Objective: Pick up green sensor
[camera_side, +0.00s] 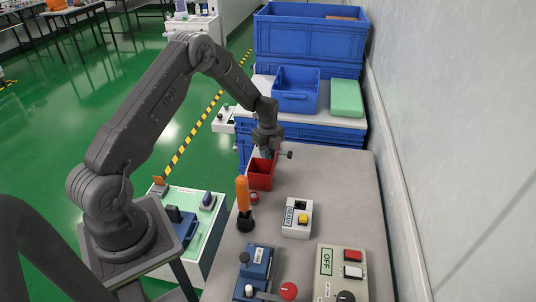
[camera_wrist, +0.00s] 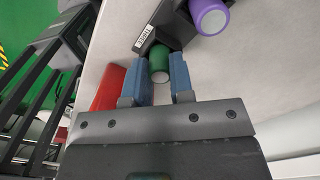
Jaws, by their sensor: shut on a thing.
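The green sensor (camera_wrist: 159,63) is a small green cylinder with a paler grey end. In the wrist view it sits between the two blue fingers of my gripper (camera_wrist: 160,82), which is shut on it. It is beside a dark holder (camera_wrist: 160,25) with a white label; I cannot tell whether it still touches the holder. In the side view my gripper (camera_side: 266,153) points down just behind the red bin (camera_side: 260,176), and the green sensor is hidden there.
A purple-sided cylinder (camera_wrist: 210,18) is close by the holder. The red bin (camera_wrist: 108,88) is left of my fingers in the wrist view. An orange-handled tool (camera_side: 243,193), a white switch box (camera_side: 297,218) and a beige tester (camera_side: 341,273) stand nearer the front. Blue crates (camera_side: 310,38) are behind.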

